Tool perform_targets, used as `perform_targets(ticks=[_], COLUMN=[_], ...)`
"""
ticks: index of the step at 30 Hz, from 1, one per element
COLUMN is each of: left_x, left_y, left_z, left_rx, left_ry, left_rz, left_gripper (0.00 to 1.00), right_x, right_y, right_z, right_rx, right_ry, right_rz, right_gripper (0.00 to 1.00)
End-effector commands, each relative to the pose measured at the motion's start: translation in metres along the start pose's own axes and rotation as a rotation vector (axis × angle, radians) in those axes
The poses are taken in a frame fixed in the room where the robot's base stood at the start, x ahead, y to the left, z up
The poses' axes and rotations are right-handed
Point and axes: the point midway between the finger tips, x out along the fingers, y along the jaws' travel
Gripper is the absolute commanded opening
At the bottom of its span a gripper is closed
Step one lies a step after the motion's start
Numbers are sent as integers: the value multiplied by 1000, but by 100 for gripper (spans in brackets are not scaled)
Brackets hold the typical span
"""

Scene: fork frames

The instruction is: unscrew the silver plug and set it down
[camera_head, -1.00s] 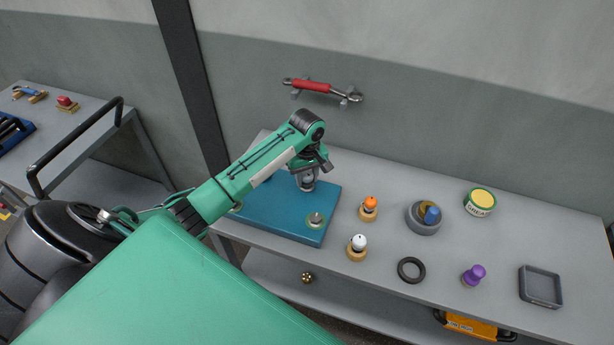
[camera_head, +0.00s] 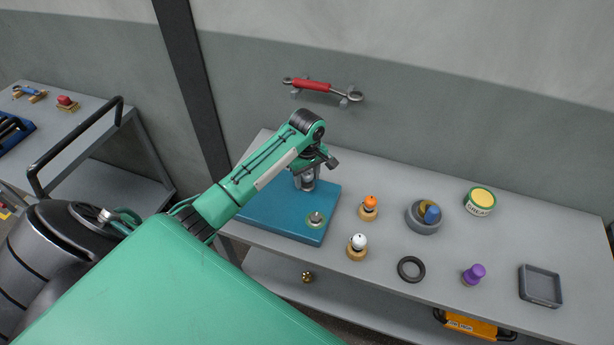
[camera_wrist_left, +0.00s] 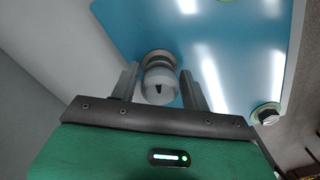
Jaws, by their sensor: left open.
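A blue block (camera_head: 272,222) lies on the grey workbench. A silver-grey cylindrical plug (camera_wrist_left: 160,84) with a dark mark on top stands on a brownish ring on the block. My left gripper (camera_wrist_left: 161,88) is open, with one finger on each side of this plug; I cannot tell whether either finger touches it. In the head view, my left gripper (camera_head: 307,180) is over the back of the block and partly hides the plug. A second silver fitting (camera_head: 316,218) sits in a pale green ring near the block's front right corner. My right gripper is not in view.
Right of the block are an orange-topped peg (camera_head: 370,203), a white-topped peg (camera_head: 359,243), a black ring (camera_head: 411,269), a grey round holder (camera_head: 424,218), a purple knob (camera_head: 474,273), a green-and-yellow tin (camera_head: 481,200) and a grey tray (camera_head: 540,287). Bare bench lies between them.

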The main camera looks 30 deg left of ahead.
Motion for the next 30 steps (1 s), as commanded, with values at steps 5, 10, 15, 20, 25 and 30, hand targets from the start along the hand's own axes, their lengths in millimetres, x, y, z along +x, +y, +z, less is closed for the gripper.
perform_targets(ticks=[5,10,15,20,25,30], left_x=[0,0,-1,-1,0,0], left_y=[0,0,0,0,0,0], left_z=[-1,-1,-2,-1,-1,0], left_rx=[228,447,664,853,944,947], left_ry=[2,2,3,2,1,1], left_rz=[0,-1,-1,0,0,0], left_gripper=[46,46,46,46,46,46], right_x=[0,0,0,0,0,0], right_y=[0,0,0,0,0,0], right_z=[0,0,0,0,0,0], right_rx=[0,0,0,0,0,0], right_ry=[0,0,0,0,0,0], right_rz=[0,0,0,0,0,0], right_gripper=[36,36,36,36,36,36])
